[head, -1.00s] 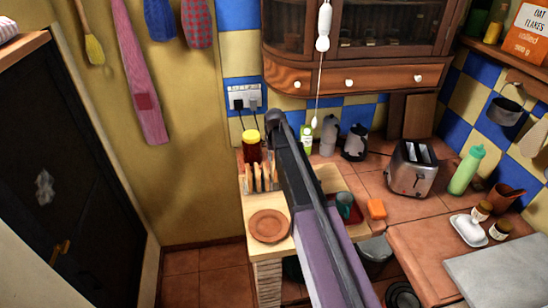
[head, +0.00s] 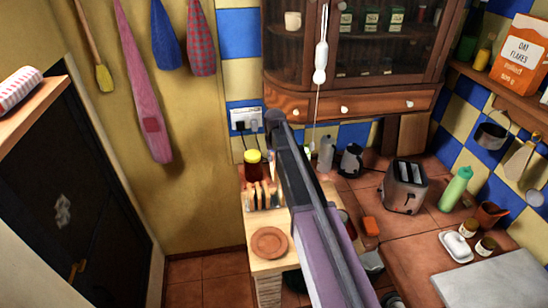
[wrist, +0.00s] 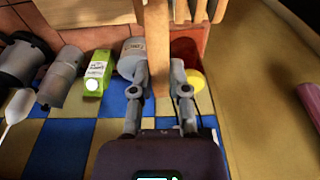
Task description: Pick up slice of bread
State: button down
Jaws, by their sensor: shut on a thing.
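My gripper (wrist: 159,72) is shut on a slice of bread (wrist: 159,45), which shows edge-on as a tan strip between the two fingers in the wrist view. In the head view, a thin tan edge of that slice (head: 272,166) shows beside my arm, above the toast rack. My arm hides the fingers there. More bread slices (head: 263,196) stand upright in the rack on the wooden counter; slices also show at the top of the wrist view (wrist: 183,10). Whether the held slice is fully clear of the rack cannot be told.
A jar with a yellow lid (head: 252,163) stands just behind the rack. A brown plate (head: 269,243) lies in front of it. A green-white carton (wrist: 97,72) stands near the wall.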

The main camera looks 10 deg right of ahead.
jog(key=shift+r+p, duration=0.75)
jog(key=shift+r, duration=0.35)
jog(key=shift+f, duration=0.1)
